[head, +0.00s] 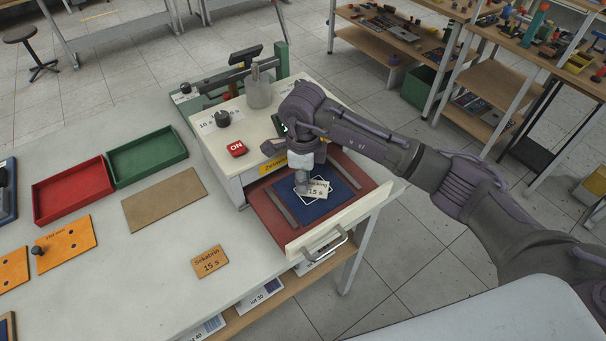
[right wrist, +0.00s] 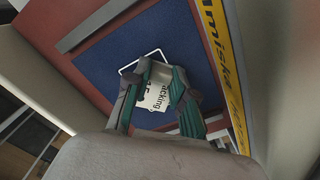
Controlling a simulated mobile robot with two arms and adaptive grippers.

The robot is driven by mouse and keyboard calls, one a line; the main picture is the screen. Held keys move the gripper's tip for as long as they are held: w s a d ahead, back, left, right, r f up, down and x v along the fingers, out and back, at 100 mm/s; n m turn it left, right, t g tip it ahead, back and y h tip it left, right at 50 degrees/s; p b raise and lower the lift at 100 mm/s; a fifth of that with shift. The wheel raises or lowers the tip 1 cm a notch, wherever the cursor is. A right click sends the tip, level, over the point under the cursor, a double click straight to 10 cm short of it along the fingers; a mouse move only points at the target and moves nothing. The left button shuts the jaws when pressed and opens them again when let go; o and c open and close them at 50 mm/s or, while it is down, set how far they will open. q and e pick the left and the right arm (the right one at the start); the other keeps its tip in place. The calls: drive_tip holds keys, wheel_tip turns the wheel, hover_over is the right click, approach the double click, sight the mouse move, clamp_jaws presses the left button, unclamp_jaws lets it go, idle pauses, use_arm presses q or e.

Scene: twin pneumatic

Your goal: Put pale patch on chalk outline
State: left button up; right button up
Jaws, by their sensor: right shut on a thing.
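The pale patch (head: 318,191), a small white card with printed text including "15 s", is at the blue mat (head: 338,178) inside the open drawer. The chalk outline (head: 326,180) is a white line on that mat, and parts of it show beside the patch. The patch overlaps the outline and looks turned against it. My right gripper (head: 302,188) points down into the drawer, shut on the patch at its left part. The right wrist view shows the patch (right wrist: 154,98) between the fingers and a corner of the outline (right wrist: 140,61). I cannot tell whether the patch touches the mat.
The drawer front (head: 345,220) with its handle stands out past the table edge. A white machine housing (head: 215,145) rises behind the drawer. Red (head: 75,206) and green (head: 150,172) trays, a brown board (head: 163,199) and a "15 s" card (head: 209,261) lie on the table.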

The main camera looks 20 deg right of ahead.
drive_tip(key=shift+f, duration=0.1)
drive_tip(key=shift+f+b, duration=0.15)
drive_tip(key=shift+b, duration=0.15)
drive_tip(key=o, duration=0.8)
drive_tip(key=shift+r, duration=0.35)
drive_tip(key=shift+r+b, duration=1.6)
drive_tip(key=shift+r, duration=4.3)
